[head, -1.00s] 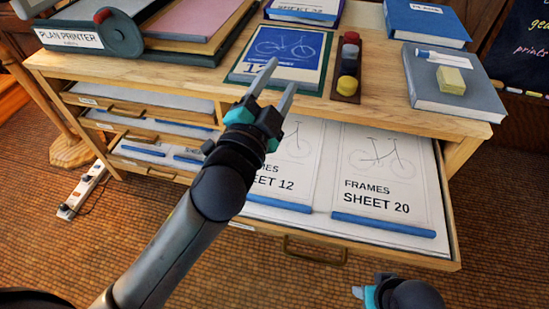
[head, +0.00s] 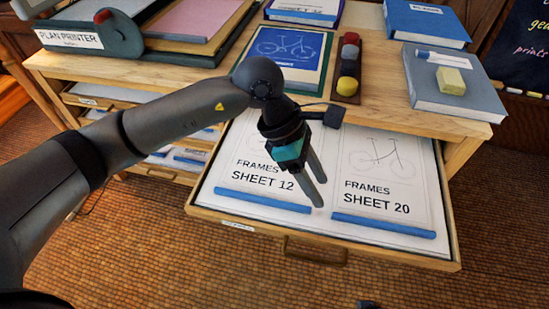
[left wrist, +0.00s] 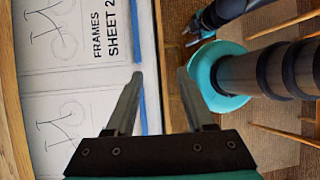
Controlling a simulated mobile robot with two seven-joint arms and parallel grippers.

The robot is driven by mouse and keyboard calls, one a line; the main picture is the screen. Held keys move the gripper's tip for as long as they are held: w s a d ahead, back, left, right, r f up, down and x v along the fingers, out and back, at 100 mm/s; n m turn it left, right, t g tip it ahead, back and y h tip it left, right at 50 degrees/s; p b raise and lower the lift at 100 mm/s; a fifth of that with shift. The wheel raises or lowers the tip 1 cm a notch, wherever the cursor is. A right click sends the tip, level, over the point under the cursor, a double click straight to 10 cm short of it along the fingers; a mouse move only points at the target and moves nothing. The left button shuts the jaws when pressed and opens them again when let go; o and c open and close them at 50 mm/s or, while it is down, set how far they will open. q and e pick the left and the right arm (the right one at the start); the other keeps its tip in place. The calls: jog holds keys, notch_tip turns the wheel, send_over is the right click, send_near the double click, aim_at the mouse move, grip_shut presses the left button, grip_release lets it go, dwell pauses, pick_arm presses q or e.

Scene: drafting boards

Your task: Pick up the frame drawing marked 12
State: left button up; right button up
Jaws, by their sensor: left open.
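The frame drawing marked Sheet 12 (head: 250,150) lies flat in the left part of the open drawer, with a blue strip (head: 262,200) along its front edge. My left gripper (head: 321,194) is open and empty, pointing down over the drawer near the right side of Sheet 12. It hides part of that drawing. In the left wrist view the open fingers (left wrist: 160,75) have nothing between them. Sheet 12's lettering is hidden there behind the gripper.
The drawing marked Sheet 20 (head: 385,165) lies to the right in the same drawer (head: 322,238). The wooden top above holds a framed blue bicycle print (head: 288,45), a rack of coloured knobs (head: 348,70) and a grey book (head: 455,95). Other drawers stand partly open at left.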

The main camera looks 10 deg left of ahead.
pick_arm(q)
jog(key=w+a+f+t+y, duration=0.1)
jog(key=w+a+y, duration=0.4)
jog(key=a, duration=0.6)
jog(key=b, duration=0.3)
send_over(261, 198)
jog(key=shift+y, duration=0.4)
jog(key=f, duration=0.9)
jog(key=shift+s+d, duration=0.1)
jog(key=shift+d, duration=0.1)
jog(key=shift+a+f+b, duration=0.15)
jog(key=shift+f+b, duration=1.15)
jog(key=shift+f, duration=1.75)
pick_arm(e)
jog(key=w+a+r+t, duration=0.1)
jog(key=w+r, duration=0.3)
jog(key=r, duration=0.5)
jog(key=shift+a+r, duration=0.3)
pick_arm(q)
grip_shut()
